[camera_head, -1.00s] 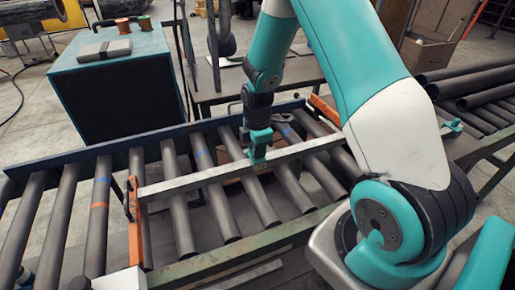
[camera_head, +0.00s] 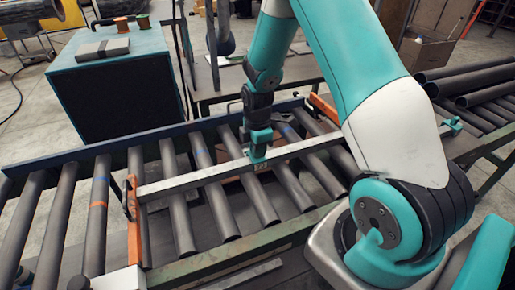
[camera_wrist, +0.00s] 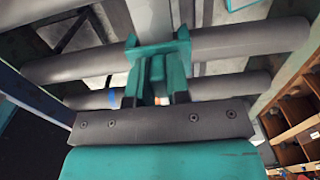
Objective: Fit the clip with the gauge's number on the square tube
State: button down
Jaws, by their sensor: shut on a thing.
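The square tube (camera_head: 200,180) is a long pale grey bar lying across the rollers, between two orange brackets. My gripper (camera_wrist: 160,88) is shut on a teal clip (camera_wrist: 158,48), which shows at the tube in the wrist view. In the head view the clip (camera_head: 257,155) sits at the tube's upper side, right of its middle, with my gripper pointing down above it. A small pale patch with dark marks shows just below it, too small to read. I cannot tell whether the clip is fully seated. No gauge number is readable.
Dark rollers (camera_head: 100,215) fill the conveyor under the tube. The orange bracket (camera_head: 134,225) stands at the tube's left end. A teal cabinet (camera_head: 120,75) stands behind at left, with spools on top. Dark pipes (camera_head: 480,90) are stacked at right.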

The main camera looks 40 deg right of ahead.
jog(key=shift+f, duration=0.35)
jog(key=c, duration=1)
grip_release()
jog(key=shift+r, duration=0.1)
notch_tip(320, 180, up, 17)
jog(key=b, duration=0.2)
jog(key=shift+r+b, duration=0.15)
jog(key=shift+b, duration=0.15)
jog(key=s+a+r+m+y, duration=0.1)
jog(key=s+a+m, duration=0.1)
jog(key=s+a, duration=0.5)
jog(key=s+a+r+m+y, duration=0.1)
jog(key=s+a+r+m, duration=0.1)
jog(key=s+a, duration=0.5)
jog(key=s+a+r+m+y, duration=0.2)
jog(key=s+a+m, duration=0.1)
jog(key=s+a, duration=0.5)
jog(key=shift+s+a+r+m, duration=0.1)
jog(key=shift+a+m, duration=0.25)
jog(key=shift+m, duration=0.05)
